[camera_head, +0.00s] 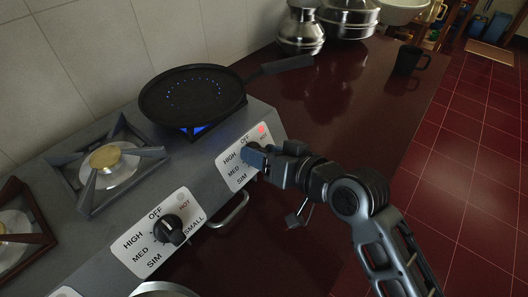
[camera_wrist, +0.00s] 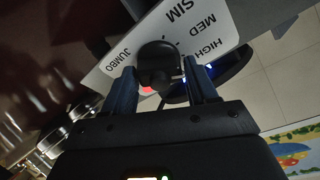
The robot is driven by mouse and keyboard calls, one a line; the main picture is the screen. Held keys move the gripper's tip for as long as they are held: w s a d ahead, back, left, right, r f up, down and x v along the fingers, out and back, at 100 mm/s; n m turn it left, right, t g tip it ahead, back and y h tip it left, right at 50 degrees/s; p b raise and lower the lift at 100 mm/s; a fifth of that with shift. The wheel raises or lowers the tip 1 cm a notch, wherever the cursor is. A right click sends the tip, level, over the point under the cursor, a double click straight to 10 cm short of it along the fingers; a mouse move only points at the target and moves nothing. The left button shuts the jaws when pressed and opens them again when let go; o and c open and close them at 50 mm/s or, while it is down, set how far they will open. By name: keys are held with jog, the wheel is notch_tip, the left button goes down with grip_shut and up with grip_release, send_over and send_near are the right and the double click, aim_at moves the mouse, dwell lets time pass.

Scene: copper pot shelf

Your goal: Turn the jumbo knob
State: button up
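The jumbo knob (camera_wrist: 157,64) is black and round, on a white plate (camera_wrist: 194,27) marked JUMBO, SIM, MED and HIGH in the wrist view. In the head view, my gripper (camera_head: 257,157) is at this plate (camera_head: 233,171) and mostly hides the knob. In the wrist view, my gripper (camera_wrist: 160,75) has its two blue-grey fingers apart, one on each side of the knob. Narrow gaps seem to show between knob and fingers; contact is hard to judge. A red light (camera_head: 262,129) shows on the plate.
A black pan (camera_head: 193,96) sits over a burner with blue flame. Another knob (camera_head: 169,229) and a metal handle (camera_head: 229,211) are left of my gripper. Metal pots (camera_head: 301,31) and a dark mug (camera_head: 408,61) stand on the counter behind.

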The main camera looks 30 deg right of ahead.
jog(key=c, duration=0.6)
jog(key=shift+c, duration=0.5)
jog(key=n+y+b, duration=0.1)
jog(key=n+b, duration=0.2)
jog(key=n, duration=0.1)
jog(key=shift+f, duration=0.15)
jog(key=n+b, duration=0.2)
jog(key=n, duration=0.2)
jog(key=shift+y, duration=0.4)
jog(key=n+g+y+b, duration=0.1)
jog(key=n+b, duration=0.1)
jog(key=n, duration=0.5)
jog(key=shift+a, duration=0.1)
jog(key=shift+r+n, duration=0.2)
jog(key=shift+n, duration=0.1)
